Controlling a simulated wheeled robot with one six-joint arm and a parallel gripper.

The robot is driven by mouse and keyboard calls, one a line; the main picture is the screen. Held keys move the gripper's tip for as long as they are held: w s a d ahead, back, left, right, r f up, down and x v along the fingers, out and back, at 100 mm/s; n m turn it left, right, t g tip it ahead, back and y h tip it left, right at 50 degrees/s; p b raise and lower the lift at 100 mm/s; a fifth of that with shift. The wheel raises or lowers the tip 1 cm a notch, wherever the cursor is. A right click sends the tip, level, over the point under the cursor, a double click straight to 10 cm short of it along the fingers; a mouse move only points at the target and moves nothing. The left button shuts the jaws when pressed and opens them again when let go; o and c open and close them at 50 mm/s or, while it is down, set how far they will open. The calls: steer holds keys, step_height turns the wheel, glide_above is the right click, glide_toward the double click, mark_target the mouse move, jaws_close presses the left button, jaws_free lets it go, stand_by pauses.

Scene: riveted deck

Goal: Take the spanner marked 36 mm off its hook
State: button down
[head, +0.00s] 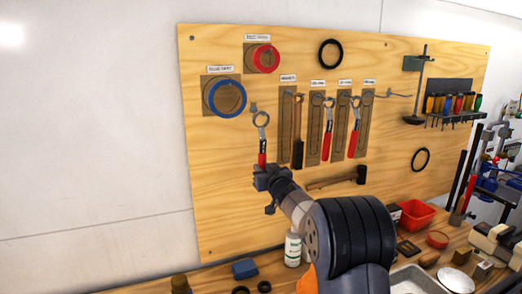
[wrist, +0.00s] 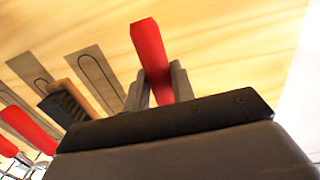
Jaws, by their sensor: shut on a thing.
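My gripper (head: 263,168) is shut on the red handle of a spanner (head: 262,130) in the head view. The spanner is upright, its grey ring end at the top, left of the row of tool strips. In the wrist view the red handle (wrist: 152,55) stands between the two fingers (wrist: 158,92). I cannot read any size mark on it. A small grey piece (head: 253,107) shows beside its ring end; I cannot tell whether they touch. Two more red-handled spanners (head: 328,135) and (head: 354,135) hang on the board to the right.
The wooden tool board (head: 225,190) also holds a blue roll (head: 226,113), a red roll (head: 272,59), a wooden-handled tool (head: 297,150) and a hammer (head: 335,182). Its labels are too small to read. A white bottle (head: 293,250) and a red bin (head: 416,216) stand on the bench below.

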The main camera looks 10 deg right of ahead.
steer(key=shift+r+p, duration=0.65)
steer(key=shift+p, duration=0.05)
steer(key=shift+s, duration=0.15)
steer(key=s+d+b, duration=0.1)
steer(key=s, duration=0.6)
steer(key=shift+d+r+b, duration=0.2)
steer(key=shift+d+b, duration=0.05)
steer(key=shift+b, duration=0.05)
stand_by(0.8)
steer(key=s+d, duration=0.1)
steer(key=s, duration=0.7)
steer(key=shift+d, duration=0.25)
stand_by(0.4)
